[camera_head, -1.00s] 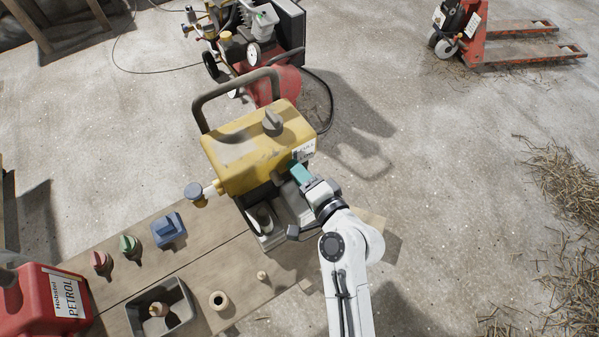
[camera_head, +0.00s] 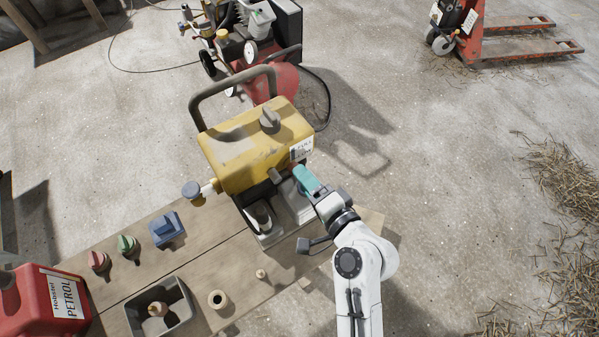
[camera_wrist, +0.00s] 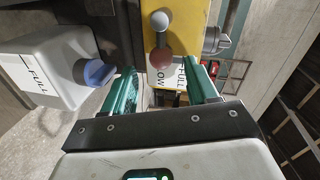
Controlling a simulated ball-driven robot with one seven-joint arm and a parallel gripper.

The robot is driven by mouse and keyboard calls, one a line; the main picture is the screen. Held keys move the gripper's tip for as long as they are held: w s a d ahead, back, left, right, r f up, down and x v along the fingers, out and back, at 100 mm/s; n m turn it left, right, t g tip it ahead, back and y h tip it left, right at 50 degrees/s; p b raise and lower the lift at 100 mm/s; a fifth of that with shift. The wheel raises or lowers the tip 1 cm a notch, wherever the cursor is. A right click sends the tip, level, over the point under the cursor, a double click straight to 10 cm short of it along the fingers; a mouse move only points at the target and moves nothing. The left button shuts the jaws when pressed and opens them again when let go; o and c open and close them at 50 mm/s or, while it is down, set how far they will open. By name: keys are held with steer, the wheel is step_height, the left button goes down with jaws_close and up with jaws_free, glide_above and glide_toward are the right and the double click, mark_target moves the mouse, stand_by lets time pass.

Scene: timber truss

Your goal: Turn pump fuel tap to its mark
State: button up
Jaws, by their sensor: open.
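The pump (camera_head: 232,172) is a yellow tank with a dark knob on top, over a grey base on the bench. In the wrist view its yellow side (camera_wrist: 185,18) carries a label (camera_wrist: 168,77) reading LOW and FULL. A short lever (camera_wrist: 160,37) with a pale ball end and a reddish round hub stands before that side; I cannot tell whether it is the fuel tap. No clear tap mark is readable. My gripper (camera_head: 300,172) has teal fingers at the pump's right end. In the wrist view my gripper (camera_wrist: 160,72) is open and empty, the hub just beyond its fingertips.
A white box marked FULL (camera_wrist: 45,68) with a blue knob (camera_wrist: 97,72) lies left of the fingers. The bench (camera_head: 205,255) holds a red petrol can (camera_head: 40,300), a grey bin (camera_head: 180,312) and small knobs.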

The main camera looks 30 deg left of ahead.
steer(key=v, duration=0.7)
stand_by(0.4)
steer(key=s+d+f+n+g+h, duration=0.1)
steer(key=s+d+f+h, duration=0.15)
steer(key=d, duration=0.55)
steer(key=s+d+f+n+h, duration=0.1)
steer(key=d+f+h, duration=0.3)
steer(key=d, duration=0.3)
steer(key=s+d+f+n+g+h, duration=0.1)
steer(key=s+d+f+h, duration=0.15)
steer(key=d, duration=0.55)
steer(key=s+d+m+g+h, duration=0.1)
steer(key=s+d+g+h, duration=0.2)
steer(key=s+d, duration=0.8)
steer(key=d+h, duration=0.2)
steer(key=d, duration=0.2)
steer(key=shift+s+d+r+h, duration=0.2)
steer(key=shift+d+h, duration=0.05)
steer(key=shift+h, duration=0.15)
